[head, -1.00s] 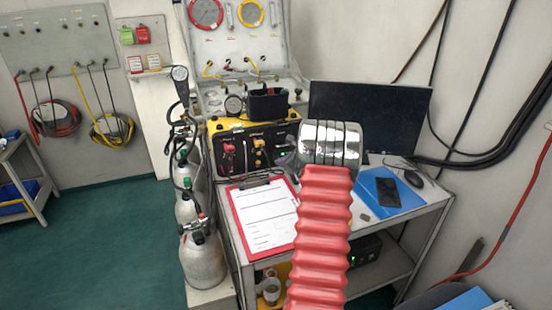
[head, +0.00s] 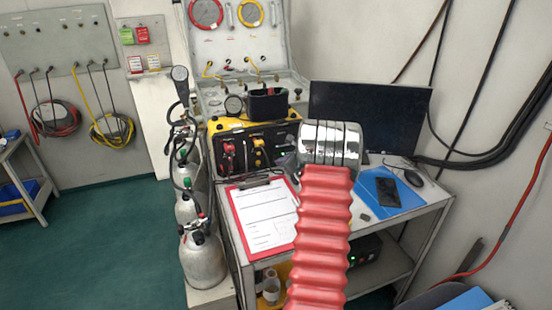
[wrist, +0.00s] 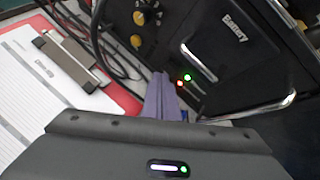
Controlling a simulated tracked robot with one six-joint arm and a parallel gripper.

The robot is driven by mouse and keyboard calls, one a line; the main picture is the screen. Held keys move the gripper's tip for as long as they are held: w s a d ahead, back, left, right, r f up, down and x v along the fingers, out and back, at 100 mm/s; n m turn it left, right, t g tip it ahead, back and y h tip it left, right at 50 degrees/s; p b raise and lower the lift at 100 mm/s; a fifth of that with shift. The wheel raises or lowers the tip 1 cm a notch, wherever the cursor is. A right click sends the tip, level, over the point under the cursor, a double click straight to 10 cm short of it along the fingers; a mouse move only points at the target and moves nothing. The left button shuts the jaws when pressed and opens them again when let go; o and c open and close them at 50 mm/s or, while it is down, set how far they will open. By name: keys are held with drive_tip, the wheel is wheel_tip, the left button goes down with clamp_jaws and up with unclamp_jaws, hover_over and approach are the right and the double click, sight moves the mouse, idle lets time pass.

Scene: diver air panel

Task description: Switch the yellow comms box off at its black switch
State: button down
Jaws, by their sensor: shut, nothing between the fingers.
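The yellow comms box (head: 228,123) stands on the trolley top, its black front panel facing me. In the wrist view its black panel (wrist: 228,70) carries a "Battery" label, a chrome handle, a yellow knob (wrist: 137,41), and a green and a red light, both lit. My gripper (wrist: 162,82) shows there as purple fingers, shut and empty, with the tips just left of the lights and close to the panel. I cannot tell whether they touch it. I cannot make out the black switch; the fingers may cover it. In the head view my arm hides the box's right end.
A clipboard with a red edge (head: 236,222) lies in front of the box. A black monitor (head: 395,118), a blue folder (head: 370,187) and a phone (head: 388,193) are to the right. Grey cylinders (head: 203,262) stand left of the trolley. Cables (wrist: 75,30) hang beside the panel.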

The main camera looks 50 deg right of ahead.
drive_tip(key=shift+w+d+r, duration=0.1)
drive_tip(key=shift+w+d, duration=0.2)
drive_tip(key=shift+w, duration=0.2)
idle(0.8)
drive_tip(key=shift+s, duration=0.15)
drive_tip(key=shift+s+a, duration=0.35)
drive_tip(key=shift+s, duration=0.1)
idle(0.4)
drive_tip(key=shift+s+a+f, duration=0.1)
drive_tip(key=shift+s+a, duration=0.3)
drive_tip(key=shift+s, duration=0.3)
drive_tip(key=shift+s+a+f, duration=0.15)
drive_tip(key=shift+s+a, duration=0.3)
drive_tip(key=shift+s, duration=0.3)
drive_tip(key=shift+s+a+f, duration=0.1)
drive_tip(key=shift+s+a, duration=0.3)
drive_tip(key=shift+s, duration=0.3)
